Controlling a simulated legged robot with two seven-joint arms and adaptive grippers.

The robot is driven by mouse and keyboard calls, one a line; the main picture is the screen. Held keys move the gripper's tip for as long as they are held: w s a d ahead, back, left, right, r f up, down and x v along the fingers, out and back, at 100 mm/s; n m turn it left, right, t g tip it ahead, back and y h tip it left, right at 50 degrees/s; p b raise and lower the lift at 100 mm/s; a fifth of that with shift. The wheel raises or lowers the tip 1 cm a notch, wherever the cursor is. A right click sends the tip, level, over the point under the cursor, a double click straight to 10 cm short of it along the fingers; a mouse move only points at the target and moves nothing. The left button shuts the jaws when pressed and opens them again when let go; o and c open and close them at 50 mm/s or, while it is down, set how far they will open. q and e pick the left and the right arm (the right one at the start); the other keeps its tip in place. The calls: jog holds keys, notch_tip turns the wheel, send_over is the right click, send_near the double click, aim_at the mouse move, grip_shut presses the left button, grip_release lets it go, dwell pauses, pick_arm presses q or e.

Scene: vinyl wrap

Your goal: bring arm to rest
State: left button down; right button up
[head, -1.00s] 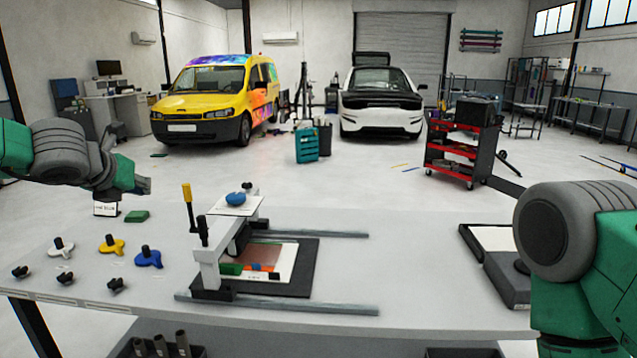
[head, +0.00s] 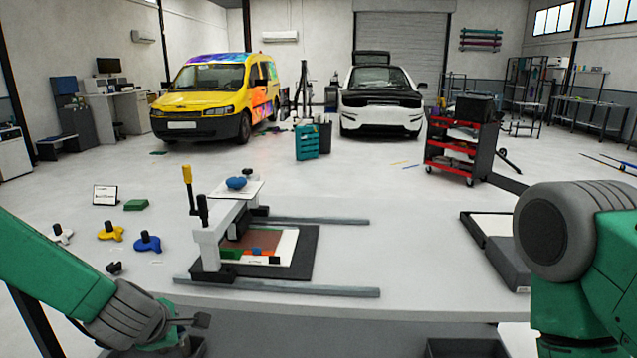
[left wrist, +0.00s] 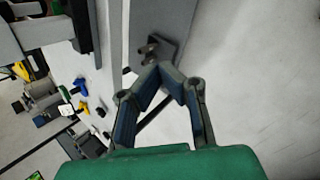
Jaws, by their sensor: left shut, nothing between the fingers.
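My left arm comes in low at the left of the head view. Its gripper (head: 196,321) is at the table's front edge, below the press-like frame on the table. In the left wrist view the gripper (left wrist: 160,68) has its fingertips together, with nothing between them. My right arm shows at the right of the head view as a green and grey link; its gripper is out of the picture.
The grey table (head: 400,290) carries the white press-like frame (head: 210,245), yellow (head: 111,232) and blue (head: 147,242) knobbed pieces, a green block (head: 136,204) and a dark tray (head: 505,262).

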pick_arm(q)
jog(key=s+d+f+m+g+b, duration=0.1)
jog(key=s+f+m+g+b, duration=0.2)
jog(key=s+f+m, duration=1)
jog(key=s+a+f+m+g+b, duration=0.1)
jog(key=s+f+m, duration=0.3)
jog(key=s, duration=0.7)
jog(key=s+f+m+g+b, duration=0.2)
jog(key=s+f+m, duration=0.3)
jog(key=s, duration=0.5)
notch_tip(320, 180, down, 2)
jog(key=shift+s+a+f+g+b, duration=0.15)
jog(key=shift+s+a+g+b, duration=0.25)
jog(key=shift+b, duration=0.15)
jog(key=shift+w, duration=0.1)
jog(key=shift+w, duration=0.2)
